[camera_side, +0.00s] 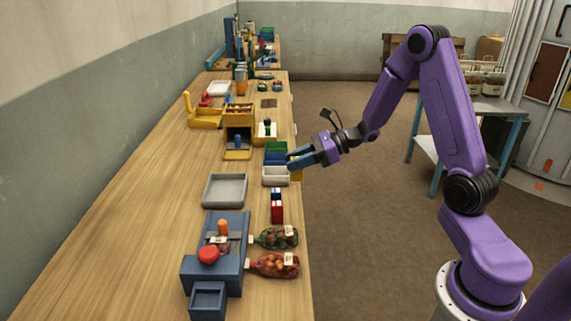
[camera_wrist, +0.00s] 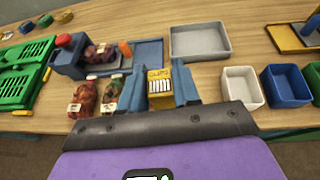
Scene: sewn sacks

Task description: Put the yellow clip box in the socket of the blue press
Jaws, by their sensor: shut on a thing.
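The yellow clip box (camera_wrist: 159,88), labelled CLIPS, is held between the two blue fingers of my gripper (camera_wrist: 163,88) in the wrist view. In the side view it is a small yellow patch (camera_side: 297,175) under my gripper (camera_side: 294,162), mostly hidden by the fingers. My gripper is beside the small bins at the table's right edge. The blue press (camera_side: 231,279) stands at the near end of the table, with a red knob, an orange part and a netted sack on it. It also shows in the wrist view (camera_wrist: 149,53), beyond the clip box. I cannot clearly make out its socket.
White (camera_side: 276,177) and blue bins adjoin my gripper. Red boxes (camera_side: 277,210) and two filled net sacks (camera_side: 273,265) lie right of the press. Green crates (camera_wrist: 22,72) show at left in the wrist view.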

